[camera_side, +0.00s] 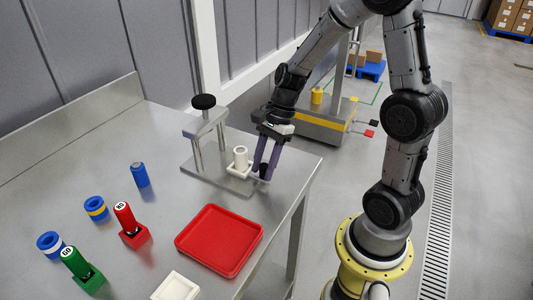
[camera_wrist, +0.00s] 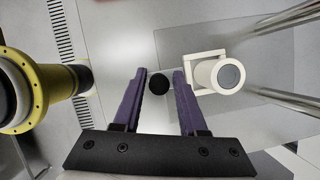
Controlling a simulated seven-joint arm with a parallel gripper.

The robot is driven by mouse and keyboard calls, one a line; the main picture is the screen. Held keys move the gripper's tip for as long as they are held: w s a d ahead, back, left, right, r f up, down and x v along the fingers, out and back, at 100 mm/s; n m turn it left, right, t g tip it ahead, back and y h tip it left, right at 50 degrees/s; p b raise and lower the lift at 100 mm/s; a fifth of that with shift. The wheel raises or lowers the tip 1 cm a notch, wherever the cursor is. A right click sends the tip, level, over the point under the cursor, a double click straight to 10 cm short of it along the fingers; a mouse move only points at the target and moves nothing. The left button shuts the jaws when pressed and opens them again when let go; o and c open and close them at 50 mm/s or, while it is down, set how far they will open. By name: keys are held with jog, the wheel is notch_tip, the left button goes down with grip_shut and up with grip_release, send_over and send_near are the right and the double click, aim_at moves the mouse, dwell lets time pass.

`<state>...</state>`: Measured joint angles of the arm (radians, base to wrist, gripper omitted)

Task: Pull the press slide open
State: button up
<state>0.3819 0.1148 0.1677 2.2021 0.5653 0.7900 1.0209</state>
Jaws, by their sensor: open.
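The press (camera_side: 208,130) stands at the back of the steel table, with a metal frame, a base plate and a black top knob (camera_side: 203,101). Its slide has a white square holder (camera_side: 238,174) with a white cylinder (camera_side: 241,155) in it, in front of the frame. A small black knob (camera_side: 264,171) is at the slide's right end. My gripper (camera_side: 264,168) is open, its purple fingers pointing down around this knob. In the wrist view the knob (camera_wrist: 160,84) lies between the fingertips, with a gap on both sides. The white cylinder (camera_wrist: 229,76) is right of the fingers.
A red tray (camera_side: 218,240) lies in front of the press. A white square dish (camera_side: 176,287) is nearer the front. A red-based holder (camera_side: 135,238), a green one (camera_side: 90,282), blue rings (camera_side: 95,208) and a blue cylinder (camera_side: 139,175) stand left. The table's right edge is close to my gripper.

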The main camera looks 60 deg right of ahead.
jog(key=v, duration=1.3)
jog(key=shift+r, duration=0.4)
jog(key=s+a+r+n+t+h, duration=0.1)
jog(key=s+a+r+n, duration=0.1)
jog(key=s+a+n, duration=0.15)
jog(key=s+a+r+n+h, duration=0.1)
jog(key=s+a+r+n, duration=0.15)
jog(key=a, duration=0.25)
jog(key=s+f+n+t+h, duration=0.2)
jog(key=s+n, duration=0.4)
jog(key=n, duration=0.9)
jog(key=shift+s+d+f+t, duration=0.2)
jog(key=shift+d+f+t, duration=0.1)
jog(key=shift+f+t, duration=0.5)
